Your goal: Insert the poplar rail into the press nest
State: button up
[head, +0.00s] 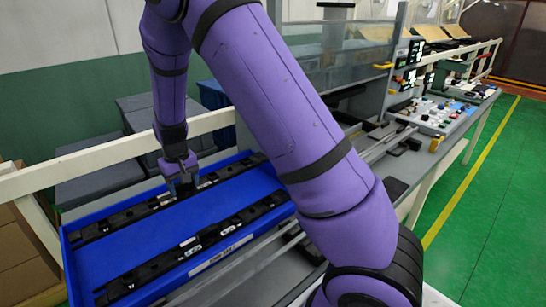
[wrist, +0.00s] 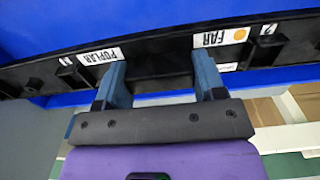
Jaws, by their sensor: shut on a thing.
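The poplar rail (wrist: 50,72) is a long black bar with white labels reading POPLAR and FAR, and an orange dot by FAR. In the head view the rail (head: 120,217) runs along the far side of the blue tray (head: 160,240). My gripper (wrist: 160,68) has its blue fingers on the rail's middle section, between the two labels. In the head view my gripper (head: 183,183) points down at the rail; I cannot tell whether the rail is lifted. I cannot make out the press nest; my arm hides part of the bench.
A second black rail (head: 160,262) lies along the tray's near side. A cream guard bar (head: 120,155) runs behind the tray, with dark grey boxes (head: 95,178) beyond. A clear-panelled machine (head: 335,60) and a control panel (head: 440,113) stand to the right. Green floor (head: 490,200) is clear.

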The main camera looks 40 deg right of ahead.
aim_at(370, 142)
jog(key=k+l+u, duration=0.2)
jog(key=k+l, duration=0.65)
jog(key=l+z, duration=0.2)
jog(key=l, duration=2.4)
jog(key=i+l, duration=0.3)
jog(key=i, duration=0.1)
